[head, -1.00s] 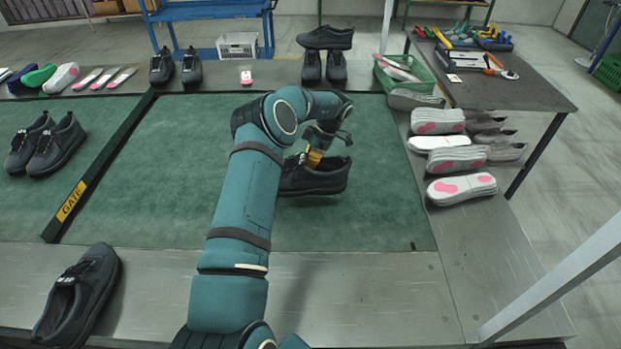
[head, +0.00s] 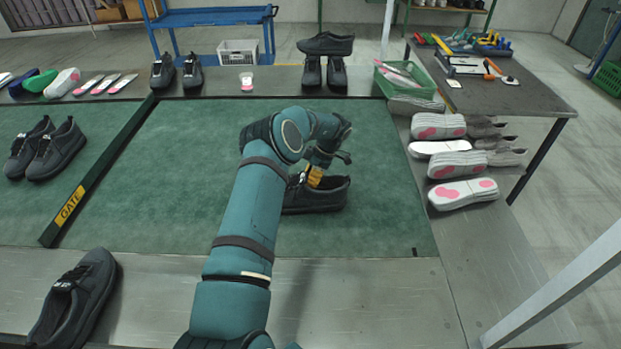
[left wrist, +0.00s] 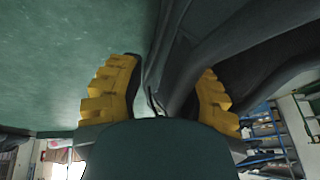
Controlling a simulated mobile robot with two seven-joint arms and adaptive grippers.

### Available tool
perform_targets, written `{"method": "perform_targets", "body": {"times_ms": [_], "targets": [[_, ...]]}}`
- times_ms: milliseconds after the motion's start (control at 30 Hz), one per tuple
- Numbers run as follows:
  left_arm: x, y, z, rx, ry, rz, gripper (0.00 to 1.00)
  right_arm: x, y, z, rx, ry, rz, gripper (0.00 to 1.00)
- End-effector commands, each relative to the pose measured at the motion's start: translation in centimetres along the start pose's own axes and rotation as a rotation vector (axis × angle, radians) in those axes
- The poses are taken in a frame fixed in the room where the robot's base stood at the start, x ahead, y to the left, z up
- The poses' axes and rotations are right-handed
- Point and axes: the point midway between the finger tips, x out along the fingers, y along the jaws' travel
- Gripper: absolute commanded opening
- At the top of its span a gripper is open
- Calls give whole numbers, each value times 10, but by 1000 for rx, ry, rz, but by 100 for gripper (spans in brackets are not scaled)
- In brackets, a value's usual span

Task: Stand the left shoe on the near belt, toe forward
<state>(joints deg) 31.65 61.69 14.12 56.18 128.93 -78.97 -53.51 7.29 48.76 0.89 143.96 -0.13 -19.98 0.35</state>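A dark shoe (head: 322,196) is upright at the right part of the near green belt (head: 180,190), lying crosswise in the head view. It looks at or very close to the belt surface; my arm hides its left end. My left gripper (head: 314,176) is over the shoe, its yellow fingers pointing down. My right gripper is not in view.
A GATE bar (head: 95,175) crosses the belt; a pair of dark shoes (head: 55,148) stands left of it. Soles (head: 462,192) are stacked at right, near a green basket (head: 405,80). Belt left of my arm is clear.

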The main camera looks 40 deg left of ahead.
Motion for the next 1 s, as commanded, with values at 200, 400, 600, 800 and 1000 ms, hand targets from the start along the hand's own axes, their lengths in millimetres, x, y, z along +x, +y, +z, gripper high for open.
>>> {"method": "perform_targets", "body": {"times_ms": [200, 400, 600, 800, 1000], "targets": [[0, 0, 0, 0, 0, 0, 34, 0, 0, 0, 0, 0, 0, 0], [-18, 0, -1, 0, -1, 2, 34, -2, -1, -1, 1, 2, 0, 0], [-59, 0, -1, 0, -2, 3, 34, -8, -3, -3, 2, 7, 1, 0], [-96, 0, -1, 0, -1, 2, 34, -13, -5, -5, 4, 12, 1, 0], [-118, 0, -1, 0, 0, 1, 34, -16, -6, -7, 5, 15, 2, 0]]}}
